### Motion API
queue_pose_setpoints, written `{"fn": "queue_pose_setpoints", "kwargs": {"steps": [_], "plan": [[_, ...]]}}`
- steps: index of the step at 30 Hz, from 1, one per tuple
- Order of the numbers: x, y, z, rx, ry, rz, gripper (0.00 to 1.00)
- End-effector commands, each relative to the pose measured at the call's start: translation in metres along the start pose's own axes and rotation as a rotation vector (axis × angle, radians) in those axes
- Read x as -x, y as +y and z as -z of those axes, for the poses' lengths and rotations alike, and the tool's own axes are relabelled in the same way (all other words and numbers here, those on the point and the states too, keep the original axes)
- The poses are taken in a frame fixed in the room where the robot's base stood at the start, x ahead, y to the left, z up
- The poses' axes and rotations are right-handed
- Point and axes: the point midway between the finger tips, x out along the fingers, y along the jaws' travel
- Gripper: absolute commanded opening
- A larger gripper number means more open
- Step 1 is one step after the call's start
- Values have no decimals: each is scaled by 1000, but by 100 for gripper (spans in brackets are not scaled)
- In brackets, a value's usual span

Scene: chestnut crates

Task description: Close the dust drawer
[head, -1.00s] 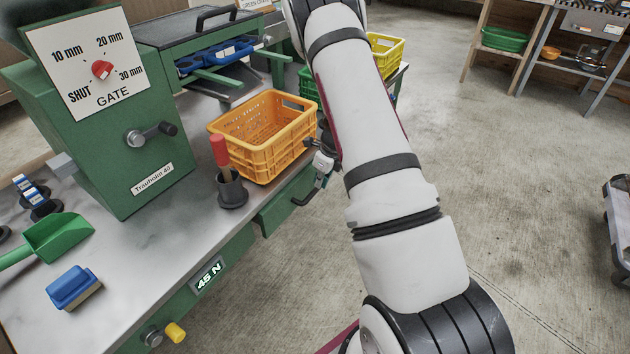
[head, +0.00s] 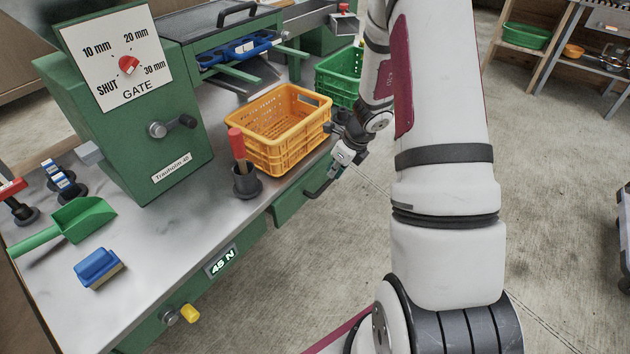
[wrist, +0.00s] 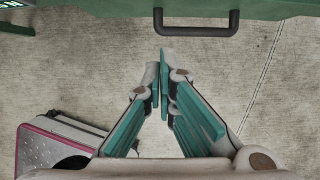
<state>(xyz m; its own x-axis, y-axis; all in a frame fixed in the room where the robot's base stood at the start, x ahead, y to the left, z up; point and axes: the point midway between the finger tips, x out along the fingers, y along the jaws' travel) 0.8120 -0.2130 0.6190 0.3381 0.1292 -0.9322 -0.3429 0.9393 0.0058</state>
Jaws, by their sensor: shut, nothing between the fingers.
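The dust drawer (head: 296,199) is a green front under the bench edge, with a black bar handle (head: 321,187). How far it stands out from the bench is hard to tell. In the wrist view the drawer's green front (wrist: 120,10) crosses the top, and its handle (wrist: 197,29) points down toward my gripper (wrist: 164,62). My gripper is shut and empty, its tips a little apart from the handle in that picture. In the head view my gripper (head: 343,158) is beside the bench edge, close to the handle; its fingertips are hard to make out.
An orange crate (head: 285,153) stands on the bench (head: 185,240) above the drawer, close to my arm. A dark cup (head: 247,184) holding a red-handled tool is next to it. A green crate (head: 338,90) is behind. The floor right of the bench is open.

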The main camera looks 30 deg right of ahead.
Motion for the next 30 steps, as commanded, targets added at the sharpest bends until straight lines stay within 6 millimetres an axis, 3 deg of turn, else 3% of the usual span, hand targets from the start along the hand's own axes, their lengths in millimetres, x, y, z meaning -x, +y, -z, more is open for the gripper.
{"fn": "queue_pose_setpoints", "kwargs": {"steps": [3, 8, 23, 25, 30], "plan": [[2, 12, 4, 2, -10, 3, 0], [-10, 15, 5, 6, -10, 3, 0], [-104, 14, 5, 4, -10, 3, 0], [-103, 15, -10, 12, -11, 3, 0], [-108, 15, -27, 8, -10, 4, 0]]}}
